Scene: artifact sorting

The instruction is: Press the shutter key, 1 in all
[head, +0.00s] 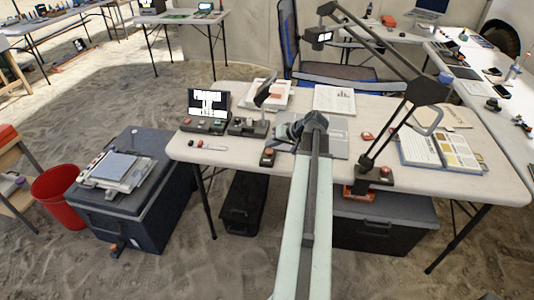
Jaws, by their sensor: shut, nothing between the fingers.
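I cannot tell for certain which part is the shutter key. A small dark box with a red-orange top (268,157) lies at the table's front edge, just left of my gripper. A small red piece (367,136) lies right of my gripper, and another red button (385,171) is at the foot of the black camera stand (372,165). The stand's boom carries a small camera (318,38) above the table. My gripper (284,131) is shut and empty over the middle of the table. My arm hides part of the tabletop behind it.
A console with a lit screen (209,103) stands at the table's left, next to a dark device with a lever (249,127). A grey laptop-like slab (337,140), papers (334,99) and an open book (441,150) lie nearby. A blue chair (345,75) stands behind.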

